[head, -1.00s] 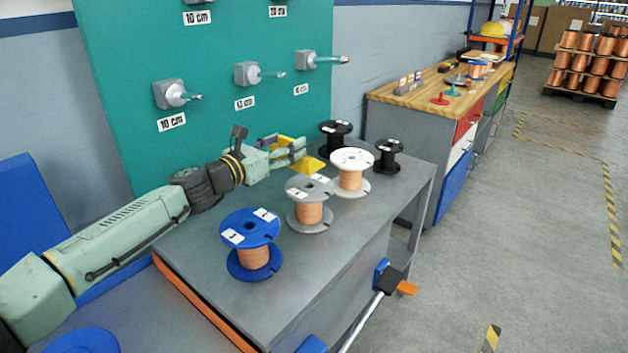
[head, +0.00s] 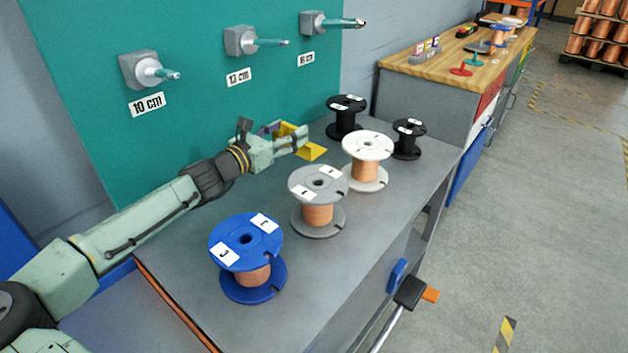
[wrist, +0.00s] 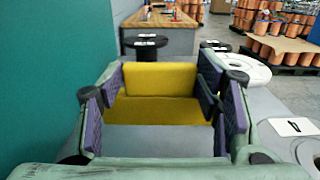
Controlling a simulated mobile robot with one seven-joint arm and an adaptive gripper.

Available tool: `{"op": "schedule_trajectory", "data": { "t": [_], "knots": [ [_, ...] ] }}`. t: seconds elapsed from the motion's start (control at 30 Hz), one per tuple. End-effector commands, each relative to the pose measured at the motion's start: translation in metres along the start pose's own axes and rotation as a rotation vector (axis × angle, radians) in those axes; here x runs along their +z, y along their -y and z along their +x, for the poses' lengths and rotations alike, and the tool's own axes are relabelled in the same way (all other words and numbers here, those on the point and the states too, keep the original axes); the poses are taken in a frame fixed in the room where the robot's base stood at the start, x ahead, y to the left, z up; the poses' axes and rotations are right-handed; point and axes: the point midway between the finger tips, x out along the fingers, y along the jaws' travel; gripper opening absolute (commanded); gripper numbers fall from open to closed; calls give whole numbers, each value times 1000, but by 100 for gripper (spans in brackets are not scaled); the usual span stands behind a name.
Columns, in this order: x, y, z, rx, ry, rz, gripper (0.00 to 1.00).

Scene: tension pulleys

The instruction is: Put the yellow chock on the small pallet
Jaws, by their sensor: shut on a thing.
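The yellow chock (head: 312,152) is an L-shaped yellow piece at the back of the grey table, near the teal wall panel. In the wrist view the chock (wrist: 160,80) fills the space between my two purple-padded fingers. My gripper (head: 288,139) is shut on it, and its fingers hide part of it in the head view. My gripper also shows in the wrist view (wrist: 162,98). I cannot tell whether the chock touches the tabletop. I cannot make out a small pallet for certain.
On the grey table (head: 385,217) stand a blue spool (head: 245,243), a grey spool (head: 318,185), a white spool (head: 366,147) and two black spools (head: 345,117). A wooden-topped bench (head: 455,68) is behind. A pallet of copper spools (head: 597,40) stands far right on open floor.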

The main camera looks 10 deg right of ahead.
Motion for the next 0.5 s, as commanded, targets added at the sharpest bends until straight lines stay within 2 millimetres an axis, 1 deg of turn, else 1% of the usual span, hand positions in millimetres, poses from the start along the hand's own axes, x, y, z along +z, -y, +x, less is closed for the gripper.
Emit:
{"op": "schedule_trajectory", "data": {
  "t": [0.1, 0.2, 0.37, 0.5],
  "knots": [
    [-22, 0, 0, 0, 1, -5, 22],
    [-38, 1, 0, 0, 1, -3, 22],
    [-53, 1, 0, -1, 1, -1, 22],
    [-73, 1, 1, 0, 0, -3, 22]
  ]
}}
